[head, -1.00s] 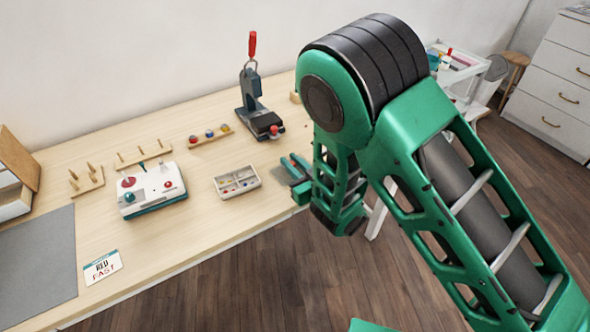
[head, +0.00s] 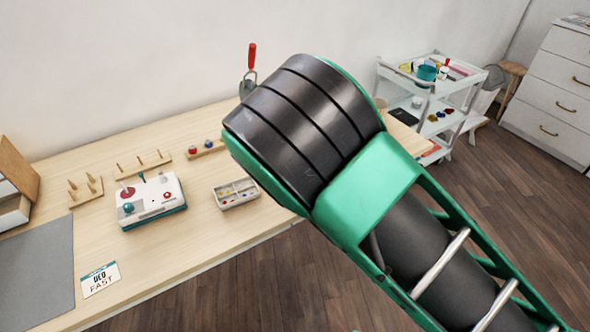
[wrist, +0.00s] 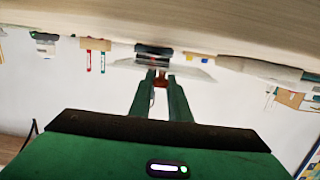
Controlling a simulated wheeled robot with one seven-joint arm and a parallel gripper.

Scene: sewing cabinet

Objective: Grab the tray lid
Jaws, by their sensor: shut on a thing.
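In the wrist view my gripper (wrist: 161,82) is shut on a small red knob (wrist: 161,77). The knob joins a thin, pale, see-through plate (wrist: 190,71), which looks like the tray lid. The fingers are on either side of the knob. The lid appears apart from the table, though its exact clearance is hard to tell. In the head view my gripper and the lid are hidden behind my arm. A small compartment tray (head: 222,203) with little coloured parts inside lies uncovered near the table's front edge.
The table (head: 190,240) holds a white device with knobs (head: 152,200), peg racks (head: 143,165), a grey mat (head: 35,270) and a card (head: 100,280). A press with a red handle (head: 252,57) is mostly hidden by my arm. A white cart (head: 435,95) stands at right.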

